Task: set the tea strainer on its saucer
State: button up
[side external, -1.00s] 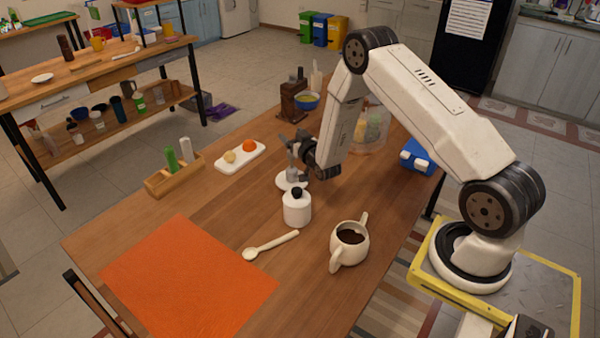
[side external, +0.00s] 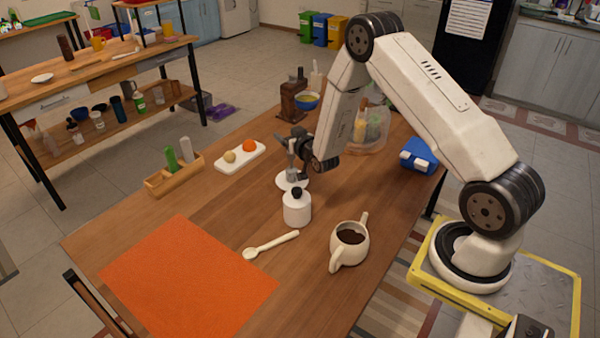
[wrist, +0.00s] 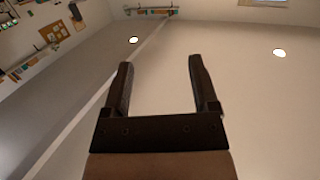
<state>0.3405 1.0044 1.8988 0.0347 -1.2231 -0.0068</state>
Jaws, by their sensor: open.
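The white saucer (side external: 287,184) lies on the table behind the white lidded jar. A slim grey piece (side external: 292,172), possibly the tea strainer, stands over the saucer, partly hidden by my gripper; its shape and whether it touches the saucer are unclear. My gripper (side external: 288,143) is just above and behind the saucer. In the wrist view my gripper (wrist: 157,75) is open with nothing between its fingers, and that camera looks toward wall and ceiling.
The white jar (side external: 297,208) stands close in front of the saucer. A teapot (side external: 349,240), spoon (side external: 270,245) and orange mat (side external: 188,280) are nearer. A white tray (side external: 240,158), wooden rack (side external: 173,175) and dark grinder (side external: 292,102) stand farther back.

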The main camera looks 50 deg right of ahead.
jog(key=s+a+r+n+g+y, duration=0.1)
jog(key=s+a+r+g+y, duration=0.15)
jog(key=a, duration=0.35)
jog(key=s+a+r+n+g+y, duration=0.1)
jog(key=s+a+g, duration=0.4)
jog(key=s, duration=0.6)
jog(key=s+a+r+n+g+y, duration=0.2)
jog(key=s+a+g, duration=0.3)
jog(key=s+a, duration=0.3)
jog(key=s+r, duration=0.1)
jog(key=s, duration=0.2)
jog(key=shift+s+a+r, duration=0.25)
jog(key=shift+s+r, duration=0.1)
jog(key=shift+r, duration=0.05)
jog(key=shift+g+y, duration=0.25)
